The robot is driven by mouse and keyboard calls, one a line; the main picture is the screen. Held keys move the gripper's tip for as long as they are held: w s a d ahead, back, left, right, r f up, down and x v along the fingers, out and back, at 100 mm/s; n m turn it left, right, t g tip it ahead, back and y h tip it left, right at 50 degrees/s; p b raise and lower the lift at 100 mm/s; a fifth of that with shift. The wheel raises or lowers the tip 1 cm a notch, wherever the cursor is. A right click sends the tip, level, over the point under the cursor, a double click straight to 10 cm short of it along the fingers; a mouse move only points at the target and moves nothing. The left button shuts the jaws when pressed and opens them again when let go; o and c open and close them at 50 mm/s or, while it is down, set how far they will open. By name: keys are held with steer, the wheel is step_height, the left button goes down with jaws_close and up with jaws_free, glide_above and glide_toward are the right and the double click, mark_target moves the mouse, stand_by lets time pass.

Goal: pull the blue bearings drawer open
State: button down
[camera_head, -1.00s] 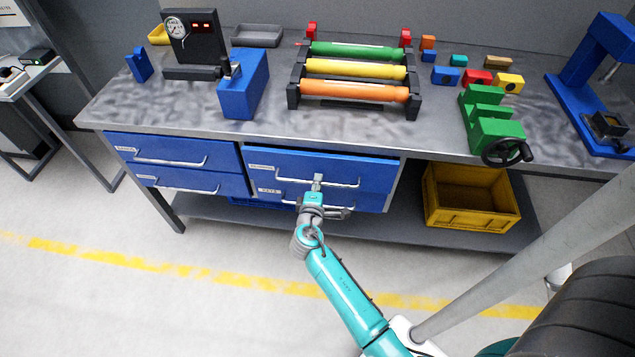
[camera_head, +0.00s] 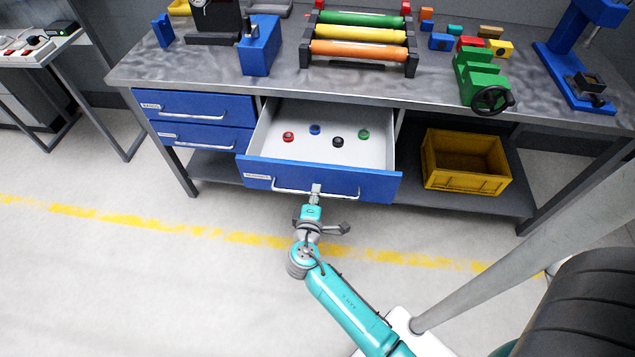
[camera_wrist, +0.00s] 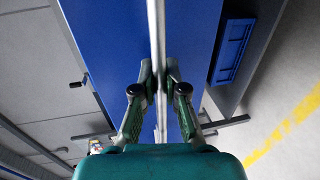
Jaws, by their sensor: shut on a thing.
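The blue bearings drawer (camera_head: 225,170) stands pulled out from the workbench, on the right of the two drawer stacks. Its white inside shows several small rings in red, blue, black and green. My gripper (camera_head: 316,188) is at the middle of the drawer's front, shut on its pale bar handle (camera_head: 345,196). In the wrist view, the two fingers of my gripper (camera_wrist: 159,88) close from both sides on the handle bar (camera_wrist: 155,30), with the blue drawer front (camera_wrist: 105,40) behind it. The label's lettering is too small to read.
Two shut blue drawers (camera_head: 195,104) are to the left. A yellow crate (camera_head: 465,180) stands on the lower shelf at right. The bench top (camera_head: 285,75) holds a roller rack (camera_head: 360,48) and a green vise (camera_head: 480,75). The floor in front is clear.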

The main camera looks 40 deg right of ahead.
steer(key=shift+f+v, duration=0.2)
steer(key=shift+v, duration=0.9)
steer(key=shift+f+v, duration=0.2)
steer(key=shift+v, duration=0.85)
steer(key=shift+a, duration=0.1)
steer(key=c, duration=1.2)
jaws_free()
steer(key=v, duration=1.2)
